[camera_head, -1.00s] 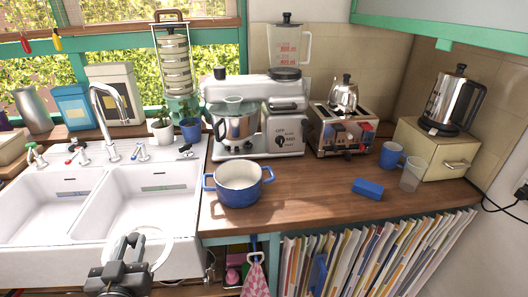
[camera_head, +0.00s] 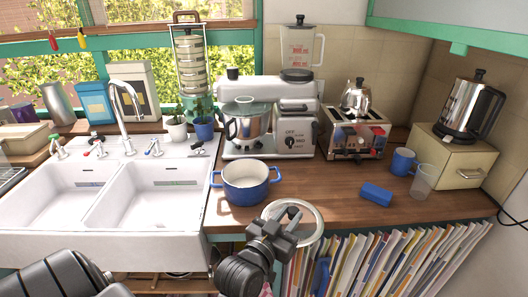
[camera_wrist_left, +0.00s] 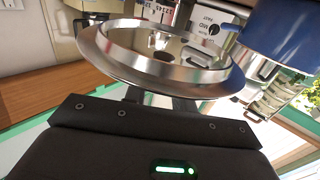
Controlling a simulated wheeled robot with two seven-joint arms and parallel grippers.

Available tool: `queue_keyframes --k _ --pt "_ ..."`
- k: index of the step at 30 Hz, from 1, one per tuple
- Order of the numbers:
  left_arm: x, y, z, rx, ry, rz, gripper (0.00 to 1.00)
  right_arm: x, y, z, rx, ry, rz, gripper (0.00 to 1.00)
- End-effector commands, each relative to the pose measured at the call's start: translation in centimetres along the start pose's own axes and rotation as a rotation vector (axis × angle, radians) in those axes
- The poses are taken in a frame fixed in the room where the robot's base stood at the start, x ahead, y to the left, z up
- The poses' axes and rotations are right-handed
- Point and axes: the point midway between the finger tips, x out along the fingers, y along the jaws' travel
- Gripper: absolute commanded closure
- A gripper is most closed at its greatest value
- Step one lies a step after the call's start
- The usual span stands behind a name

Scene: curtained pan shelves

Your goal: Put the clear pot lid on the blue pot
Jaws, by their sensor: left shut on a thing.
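The blue pot (camera_head: 245,193) stands open on the wooden counter, right of the sink; its interior looks pale. Its blue side also shows at the upper right of the left wrist view (camera_wrist_left: 290,38). My left gripper (camera_head: 284,226) is shut on the clear pot lid (camera_head: 317,228), a see-through disc with a metal rim. The lid is held over the counter's front edge, apart from the pot, to its lower right in the head view. In the left wrist view, the lid (camera_wrist_left: 105,62) fills the upper middle, in front of the jaws. My right gripper is not in view.
A stand mixer (camera_head: 262,105) stands behind the pot, with a toaster (camera_head: 352,135) to its right. The white sink (camera_head: 130,205) is left. Counter between pot and block is clear.

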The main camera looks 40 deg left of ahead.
Motion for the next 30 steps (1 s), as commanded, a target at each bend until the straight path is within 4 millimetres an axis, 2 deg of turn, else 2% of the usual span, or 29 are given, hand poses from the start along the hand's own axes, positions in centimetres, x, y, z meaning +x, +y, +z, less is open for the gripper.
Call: queue_keyframes --k 5,12,18,21,24,30 --pt "3.0 -3.8 -1.4 0.029 -0.006 -0.06 1.0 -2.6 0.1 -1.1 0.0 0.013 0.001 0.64" --pt "7.9 -13.0 -3.4 0.037 -0.01 -0.192 1.0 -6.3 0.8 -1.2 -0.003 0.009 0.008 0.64" --pt "10.0 -19.6 -5.1 0.015 -0.003 -0.28 1.0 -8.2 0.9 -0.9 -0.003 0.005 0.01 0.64" --pt "10.4 -21.5 -5.5 0.005 0.0 -0.305 1.0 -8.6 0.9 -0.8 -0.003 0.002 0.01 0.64" --pt "10.6 -22.5 -5.6 -0.001 0.001 -0.317 1.0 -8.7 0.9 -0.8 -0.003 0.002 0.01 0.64" --pt "10.6 -22.6 -5.5 -0.002 0.002 -0.318 1.0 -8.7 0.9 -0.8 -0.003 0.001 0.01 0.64"
